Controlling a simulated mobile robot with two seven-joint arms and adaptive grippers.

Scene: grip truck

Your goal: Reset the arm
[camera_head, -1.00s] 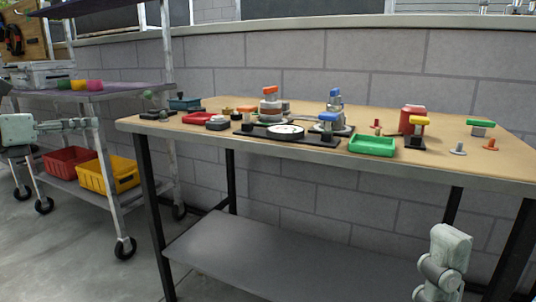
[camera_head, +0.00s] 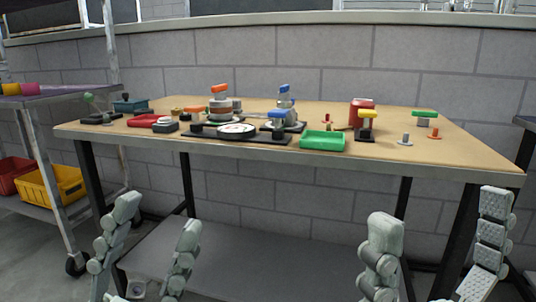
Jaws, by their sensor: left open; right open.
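My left gripper (camera_head: 158,216) is at the lower left, its two pale segmented fingers spread apart with nothing between them. My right gripper (camera_head: 441,212) is at the lower right, also spread wide and empty. Both point upward in front of the wooden-topped table (camera_head: 330,168), with their fingertips below its front edge in the picture. They appear apart from the table and touch nothing that I can see. The rest of both arms is cut off by the bottom edge.
A cart with a yellow bin (camera_head: 52,186) stands left. A grey shelf (camera_head: 250,262) lies under the table.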

